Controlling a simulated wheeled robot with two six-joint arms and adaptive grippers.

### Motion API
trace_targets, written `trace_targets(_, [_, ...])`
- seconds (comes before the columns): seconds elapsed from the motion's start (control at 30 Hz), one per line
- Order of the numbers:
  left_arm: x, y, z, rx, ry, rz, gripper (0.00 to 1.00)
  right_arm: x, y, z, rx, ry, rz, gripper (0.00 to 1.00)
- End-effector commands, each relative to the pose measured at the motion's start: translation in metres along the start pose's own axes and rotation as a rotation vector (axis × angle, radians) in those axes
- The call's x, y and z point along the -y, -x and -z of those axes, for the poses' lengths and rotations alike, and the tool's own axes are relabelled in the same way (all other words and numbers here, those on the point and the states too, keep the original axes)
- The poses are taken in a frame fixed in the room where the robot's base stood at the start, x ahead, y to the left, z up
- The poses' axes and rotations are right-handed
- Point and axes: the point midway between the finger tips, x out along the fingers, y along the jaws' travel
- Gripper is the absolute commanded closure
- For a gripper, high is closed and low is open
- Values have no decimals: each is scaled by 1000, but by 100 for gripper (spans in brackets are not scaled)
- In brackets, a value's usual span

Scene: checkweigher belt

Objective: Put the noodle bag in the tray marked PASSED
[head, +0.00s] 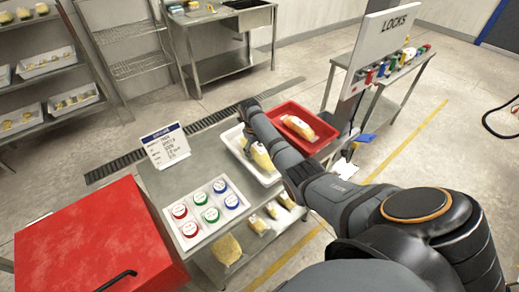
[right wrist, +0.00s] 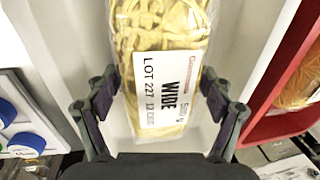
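The noodle bag (right wrist: 165,50) is clear plastic over yellow ribbon noodles, with a white label reading WIDE and LOT 227. It lies in a white tray (right wrist: 55,60); the head view shows the bag (head: 263,157) and the tray (head: 232,136) on a steel table. My right gripper (right wrist: 162,85) is over the tray, its fingers apart on either side of the bag's near end. I cannot tell whether they touch it. In the head view my forearm hides most of that gripper. No PASSED marking is readable on any tray. My left gripper is not in view.
A red tray (head: 277,110) with another bag (head: 299,127) stands just right of the white tray. Left are a container of coloured-lid jars (head: 208,211), a sign card (head: 166,146) and a red cabinet (head: 95,240). Bags lie on a lower shelf. A LOCKS board (head: 394,28) stands behind.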

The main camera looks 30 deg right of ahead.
Motion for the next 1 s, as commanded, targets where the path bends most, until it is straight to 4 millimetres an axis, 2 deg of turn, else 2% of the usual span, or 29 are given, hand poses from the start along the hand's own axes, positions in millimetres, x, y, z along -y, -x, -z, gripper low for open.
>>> trace_targets(0.03, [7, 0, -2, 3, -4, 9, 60, 0, 0, 0, -1, 0, 1, 12])
trace_targets(0.13, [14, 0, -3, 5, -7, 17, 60, 1, 0, 0, -1, 0, 1, 0])
trace_targets(0.27, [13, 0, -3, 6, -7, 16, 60, 1, 0, 0, 0, 0, 1, 0])
trace_targets(0.43, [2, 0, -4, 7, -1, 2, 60, 1, 1, 0, 0, 0, 1, 0])
trace_targets(0.57, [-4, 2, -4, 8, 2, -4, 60, 2, 9, -1, 2, 0, 1, 0])
trace_targets(1.0, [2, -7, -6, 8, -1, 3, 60, 1, 104, -1, 4, 0, 1, 0])
